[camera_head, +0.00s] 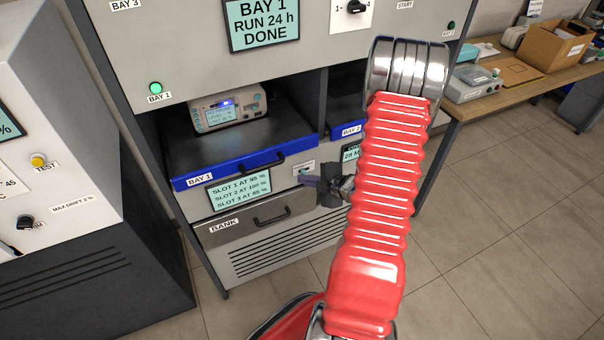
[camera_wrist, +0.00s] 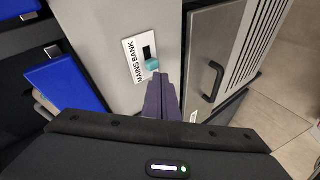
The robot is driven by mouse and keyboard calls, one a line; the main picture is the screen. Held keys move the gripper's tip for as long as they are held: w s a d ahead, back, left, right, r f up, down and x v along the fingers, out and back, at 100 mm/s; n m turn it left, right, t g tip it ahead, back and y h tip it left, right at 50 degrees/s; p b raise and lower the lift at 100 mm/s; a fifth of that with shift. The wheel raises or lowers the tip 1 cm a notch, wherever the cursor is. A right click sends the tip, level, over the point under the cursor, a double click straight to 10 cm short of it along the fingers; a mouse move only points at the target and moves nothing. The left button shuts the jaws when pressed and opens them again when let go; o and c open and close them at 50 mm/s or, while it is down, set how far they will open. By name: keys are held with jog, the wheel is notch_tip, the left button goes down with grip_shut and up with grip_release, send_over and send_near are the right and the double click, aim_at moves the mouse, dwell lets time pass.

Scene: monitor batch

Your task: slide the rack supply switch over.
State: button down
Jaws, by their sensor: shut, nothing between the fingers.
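The rack supply switch is a white plate (camera_wrist: 131,46) lettered MAINS BANK, with a dark slot and a teal slider knob (camera_wrist: 152,64). In the wrist view the knob sits at the lower end of the slot, and the slot's upper part is bare. My gripper (camera_wrist: 158,77) is shut and empty, its purple fingertips just below the knob; I cannot tell whether they touch it. In the head view the switch plate (camera_head: 306,167) is small on the rack front, and my gripper (camera_head: 308,180) is at its lower edge, partly covering that area.
The blue BAY 1 shelf (camera_head: 235,166) with its black handle is above left of the gripper. The BANK drawer (camera_head: 250,221) and its handle are below left. A slot readout (camera_head: 239,190) is to the left. A workbench (camera_head: 510,90) with boxes stands at right; floor there is clear.

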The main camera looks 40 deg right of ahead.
jog(key=shift+s+d, duration=0.2)
jog(key=shift+d, duration=0.5)
dwell(0.3)
jog(key=shift+w+a, duration=0.1)
jog(key=shift+a, duration=0.15)
dwell(0.5)
jog(key=s+a+r, duration=0.1)
jog(key=s, duration=0.4)
jog(key=shift+s+a, duration=0.35)
jog(key=shift+s, duration=0.05)
dwell(0.4)
dwell(0.5)
